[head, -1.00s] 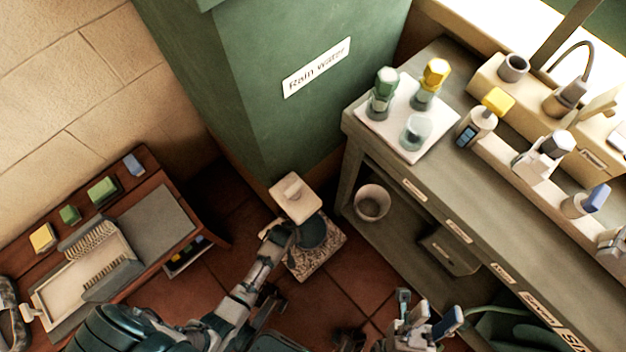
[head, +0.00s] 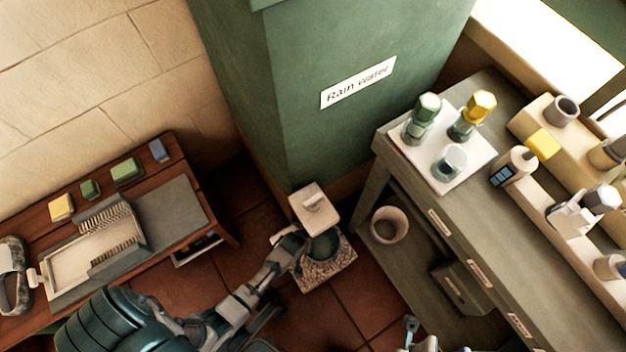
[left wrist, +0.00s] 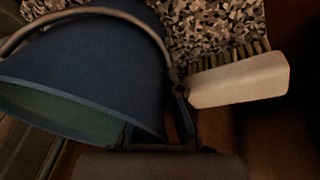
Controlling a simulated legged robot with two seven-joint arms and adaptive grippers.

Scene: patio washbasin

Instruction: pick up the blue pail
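The blue pail (head: 323,246) stands on a speckled slab (head: 330,274) at the foot of the green tank, partly hidden under a beige block. In the left wrist view the pail (left wrist: 95,65) fills the upper left, with its rim and curved handle showing. My left gripper (head: 292,243) is at the pail's left side. In the left wrist view its dark parts (left wrist: 180,125) are close against the pail near the handle's end; I cannot tell whether they grip it. Only a tip of my right gripper (head: 411,332) shows at the bottom edge, away from the pail.
The beige block (head: 314,205) sits just above the pail, against the green tank (head: 350,130) labelled "Rain Water". A wooden bench (head: 215,225) is at left.

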